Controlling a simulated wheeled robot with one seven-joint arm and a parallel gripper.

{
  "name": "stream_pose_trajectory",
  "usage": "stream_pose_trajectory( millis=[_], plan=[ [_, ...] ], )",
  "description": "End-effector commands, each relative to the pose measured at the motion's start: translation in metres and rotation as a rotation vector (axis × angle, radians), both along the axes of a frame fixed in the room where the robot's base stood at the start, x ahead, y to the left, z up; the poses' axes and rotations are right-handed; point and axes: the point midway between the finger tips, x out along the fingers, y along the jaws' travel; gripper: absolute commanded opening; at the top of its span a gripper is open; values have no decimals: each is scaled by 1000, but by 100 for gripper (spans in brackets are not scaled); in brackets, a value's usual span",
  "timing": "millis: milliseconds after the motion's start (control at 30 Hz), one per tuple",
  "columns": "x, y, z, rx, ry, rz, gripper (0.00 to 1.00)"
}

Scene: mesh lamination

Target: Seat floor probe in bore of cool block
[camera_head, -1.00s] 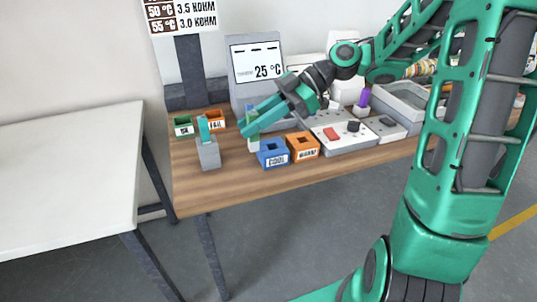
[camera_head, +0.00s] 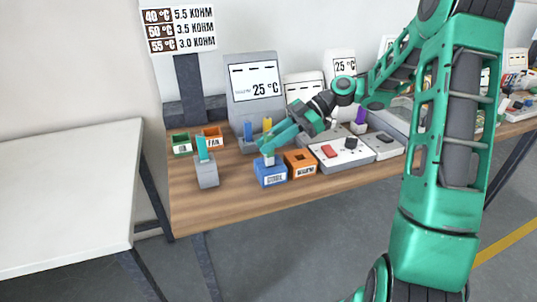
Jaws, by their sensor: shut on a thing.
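My gripper (camera_head: 266,151) points down over the blue block (camera_head: 271,177), which I take as the cool block; its front label is too small to read surely. The gripper is shut on a small pale probe (camera_head: 268,161), which I take as the floor probe. Only a short pale part of it shows below the teal fingers; the rest is hidden by them. Its lower end is at the block's top opening. I cannot tell how deep it sits in the bore.
An orange block (camera_head: 300,163) stands right beside the blue one. A grey holder (camera_head: 206,175) with a teal piece stands left. A display (camera_head: 252,82) reading 25 °C and a switch panel (camera_head: 340,153) stand near.

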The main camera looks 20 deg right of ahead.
Motion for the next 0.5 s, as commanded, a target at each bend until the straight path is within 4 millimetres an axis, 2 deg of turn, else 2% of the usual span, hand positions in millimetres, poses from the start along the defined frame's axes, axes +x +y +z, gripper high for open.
stream_pose_trajectory(
  millis=[167, 400, 500],
  plan=[
    [6, -6, -8, 1, 0, 0, 0],
    [6, -6, -38, 1, 2, 0, 0],
    [6, -6, -45, 1, 1, 0, 0]
  ],
)
